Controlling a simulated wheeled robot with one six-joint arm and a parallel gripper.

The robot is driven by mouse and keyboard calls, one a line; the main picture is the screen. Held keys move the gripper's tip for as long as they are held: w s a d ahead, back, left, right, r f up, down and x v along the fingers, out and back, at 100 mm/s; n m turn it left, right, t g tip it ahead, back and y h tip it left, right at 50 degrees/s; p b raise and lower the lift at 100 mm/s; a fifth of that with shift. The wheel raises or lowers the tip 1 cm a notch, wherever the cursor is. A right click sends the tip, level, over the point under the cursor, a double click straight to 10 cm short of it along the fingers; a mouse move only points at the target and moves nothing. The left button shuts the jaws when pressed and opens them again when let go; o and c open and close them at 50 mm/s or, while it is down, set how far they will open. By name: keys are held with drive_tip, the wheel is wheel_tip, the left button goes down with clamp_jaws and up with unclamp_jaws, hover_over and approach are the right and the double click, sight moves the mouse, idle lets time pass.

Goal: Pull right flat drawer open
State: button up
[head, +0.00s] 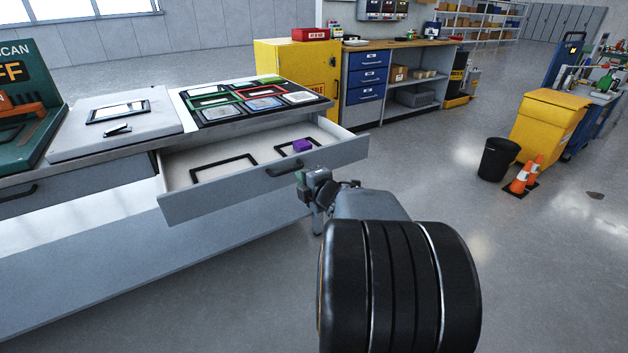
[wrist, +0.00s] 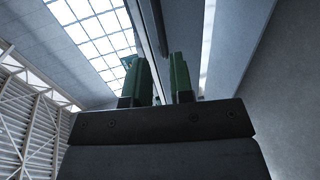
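The right flat drawer (head: 240,193) is pulled out from under the worktop in the head view, its inside in plain sight. Its dark bar handle (head: 283,170) is on the front panel. My gripper (head: 302,178) is at the right end of this handle, close against the drawer front. In the wrist view the two green fingers of my gripper (wrist: 161,65) stand apart with a gap between them. Whether the handle lies between the fingers or touches them cannot be made out.
A purple block (head: 302,145) and dark frame outlines lie in the drawer. A closed left drawer (head: 60,190) is beside it. Framed panels lie on the worktop (head: 175,112). A yellow cabinet (head: 285,70) stands behind. The floor to the right is clear up to a black bin (head: 497,158) and cones (head: 520,180).

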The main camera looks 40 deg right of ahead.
drive_tip(key=shift+p+v, duration=0.55)
drive_tip(key=shift+v, duration=1.8)
drive_tip(key=a+r+m+g+h+p, duration=0.1)
drive_tip(key=a+r+m+g+p, duration=0.3)
drive_tip(key=r+p, duration=0.45)
drive_tip(key=a+r+m+g+h+p, duration=0.1)
drive_tip(key=a+r+m+h+p, duration=0.1)
drive_tip(key=r+m+p, duration=0.6)
drive_tip(key=s+a+r+m+g+y+p, duration=0.2)
drive_tip(key=s+a+r+g+p, duration=0.1)
drive_tip(key=a+p, duration=0.3)
drive_tip(key=s+a+r+m+g+y+p, duration=0.2)
drive_tip(key=s+a+p, duration=0.4)
drive_tip(key=a, duration=0.3)
drive_tip(key=shift+a+r+g+y+p, duration=0.25)
drive_tip(key=shift+r+g+y+p, duration=0.15)
drive_tip(key=shift+r+g+y, duration=0.4)
